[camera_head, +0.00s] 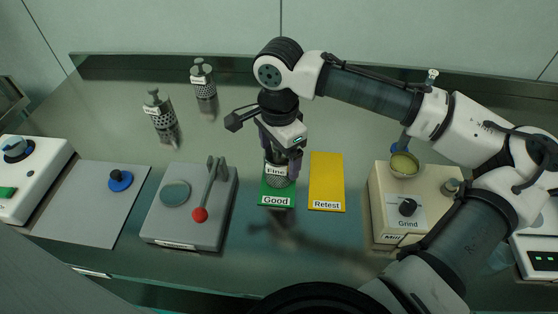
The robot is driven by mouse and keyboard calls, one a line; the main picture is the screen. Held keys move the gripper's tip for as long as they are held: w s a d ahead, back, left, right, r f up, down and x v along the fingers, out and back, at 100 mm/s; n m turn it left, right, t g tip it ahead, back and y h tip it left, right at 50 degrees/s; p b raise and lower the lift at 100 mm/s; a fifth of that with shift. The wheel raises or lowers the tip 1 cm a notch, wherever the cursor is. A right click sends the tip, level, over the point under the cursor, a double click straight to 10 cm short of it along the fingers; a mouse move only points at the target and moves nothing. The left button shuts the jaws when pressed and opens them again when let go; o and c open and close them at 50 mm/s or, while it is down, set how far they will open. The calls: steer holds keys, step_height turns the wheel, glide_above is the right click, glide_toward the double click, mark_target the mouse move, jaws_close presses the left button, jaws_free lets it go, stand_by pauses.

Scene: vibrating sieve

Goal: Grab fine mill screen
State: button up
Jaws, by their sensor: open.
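The fine mill screen (278,181) is a small grey perforated cylinder with a white label reading "Fine". It stands upright on the green "Good" mat (277,199) near the middle of the bench. My gripper (281,166) points down over it with its fingers open, one on either side of the screen. The gripper hides the screen's top. I cannot tell whether a finger touches it.
Two similar perforated cylinders (161,116) (202,79) stand at the back left. A yellow "Retest" mat (326,184) lies to the right and the cream mill (397,224) farther right. A grey device (188,224) with a red-knobbed lever stands left. The back-centre bench is clear.

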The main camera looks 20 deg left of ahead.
steer(key=shift+f, duration=0.9)
steer(key=shift+c, duration=0.4)
steer(key=c, duration=1.2)
steer(key=shift+c, duration=0.2)
steer(key=shift+r, duration=0.15)
